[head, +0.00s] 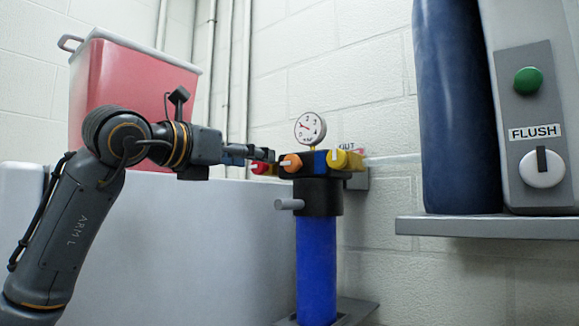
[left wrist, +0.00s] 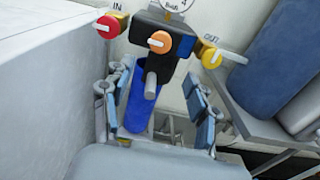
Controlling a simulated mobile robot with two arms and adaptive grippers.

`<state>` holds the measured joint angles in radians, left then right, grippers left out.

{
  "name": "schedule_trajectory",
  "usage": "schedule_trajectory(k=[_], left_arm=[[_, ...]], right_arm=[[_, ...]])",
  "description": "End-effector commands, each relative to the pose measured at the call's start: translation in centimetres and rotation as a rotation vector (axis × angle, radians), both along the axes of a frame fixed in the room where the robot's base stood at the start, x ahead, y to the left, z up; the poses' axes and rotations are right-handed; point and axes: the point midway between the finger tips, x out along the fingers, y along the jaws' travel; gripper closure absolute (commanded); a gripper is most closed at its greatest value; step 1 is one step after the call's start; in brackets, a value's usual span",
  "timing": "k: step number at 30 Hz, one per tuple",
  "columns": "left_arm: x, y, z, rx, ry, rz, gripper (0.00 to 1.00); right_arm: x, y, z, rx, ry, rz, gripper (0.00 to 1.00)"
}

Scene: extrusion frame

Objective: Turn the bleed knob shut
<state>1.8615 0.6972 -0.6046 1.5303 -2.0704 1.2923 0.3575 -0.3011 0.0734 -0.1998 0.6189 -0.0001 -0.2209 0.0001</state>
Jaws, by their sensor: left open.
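An orange knob (head: 291,163) with a pale lever sits on the front of the black filter head, between a red knob (head: 262,168) and a yellow knob (head: 338,159). I cannot read a bleed label on any of them. In the left wrist view the orange knob (left wrist: 159,42) is top centre, its lever pointing left. The red knob (left wrist: 107,26) there is marked IN and the yellow knob (left wrist: 210,57) OUT. My left gripper (head: 262,153) is open and empty. Its spread fingers (left wrist: 157,108) are apart from the knobs in the left wrist view. My right gripper is out of view.
A blue filter cylinder (head: 316,262) hangs below the head, with a grey spout (head: 289,204) jutting out. A gauge (head: 310,127) stands on top. A red bin (head: 130,90) is behind my left arm. At right, a shelf (head: 490,227) holds a blue tank (head: 455,110) and a FLUSH panel (head: 530,60).

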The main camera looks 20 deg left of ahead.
Motion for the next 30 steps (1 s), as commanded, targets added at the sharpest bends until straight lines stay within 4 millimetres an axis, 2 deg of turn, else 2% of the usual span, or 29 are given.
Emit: schedule_trajectory(k=[1,9,15,21,29,30], left_arm=[[1.0,-0.4,0.3,-0.001,0.004,-0.002,0.41],[6.5,-2.5,0.4,0.000,0.005,-0.003,0.41],[9.4,-3.5,0.3,0.001,0.003,-0.002,0.41],[10.7,-3.9,0.1,0.000,0.001,-0.001,0.41],[10.8,-4.0,0.0,0.001,0.001,-0.001,0.41],[10.8,-4.0,0.0,0.001,0.001,-0.001,0.45]], right_arm=[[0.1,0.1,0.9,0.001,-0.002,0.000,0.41],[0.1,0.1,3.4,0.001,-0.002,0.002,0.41],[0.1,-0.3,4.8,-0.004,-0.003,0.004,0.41],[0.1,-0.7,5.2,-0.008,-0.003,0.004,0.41],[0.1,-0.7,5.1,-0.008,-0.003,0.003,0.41],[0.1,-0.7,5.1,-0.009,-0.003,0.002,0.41]])
